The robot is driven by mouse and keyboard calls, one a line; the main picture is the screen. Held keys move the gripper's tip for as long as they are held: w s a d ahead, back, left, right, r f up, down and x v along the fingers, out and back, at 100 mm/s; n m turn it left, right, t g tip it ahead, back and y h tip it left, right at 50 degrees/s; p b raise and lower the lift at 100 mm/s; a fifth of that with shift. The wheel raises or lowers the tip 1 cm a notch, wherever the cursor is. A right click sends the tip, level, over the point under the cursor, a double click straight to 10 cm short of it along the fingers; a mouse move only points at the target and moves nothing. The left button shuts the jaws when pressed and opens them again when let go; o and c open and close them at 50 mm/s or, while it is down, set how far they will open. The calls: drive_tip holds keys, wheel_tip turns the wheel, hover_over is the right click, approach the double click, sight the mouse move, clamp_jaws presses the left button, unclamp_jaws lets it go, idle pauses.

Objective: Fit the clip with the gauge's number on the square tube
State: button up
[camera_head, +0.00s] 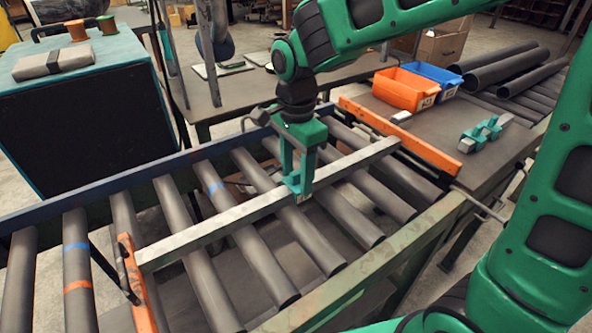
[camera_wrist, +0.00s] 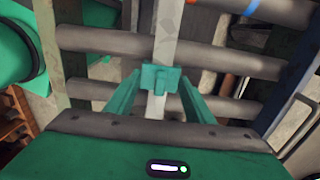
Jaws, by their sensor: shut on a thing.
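The pale square tube (camera_head: 245,208) lies across the dark rollers, between two orange bars. My gripper (camera_head: 298,180) is over the middle of the tube, pointing down, shut on a small green clip (camera_wrist: 160,78). In the wrist view the clip lies across the square tube (camera_wrist: 167,35), between my fingertips. Whether it is fully seated on the tube cannot be told. A small pale mark shows low at the gripper, too small to read.
An orange bin (camera_head: 404,88) and a blue bin (camera_head: 436,76) stand on the right-hand table (camera_head: 440,130), near dark pipes (camera_head: 500,68). An orange bar (camera_head: 398,136) edges that table. A dark cabinet with a teal top (camera_head: 100,65) stands at left.

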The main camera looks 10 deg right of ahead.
sight(296, 171)
drive_tip(key=shift+f, duration=0.1)
drive_tip(key=o, duration=1.2)
wheel_tip(296, 171, up, 11)
drive_tip(key=shift+w+f, duration=0.1)
drive_tip(key=shift+w, duration=0.05)
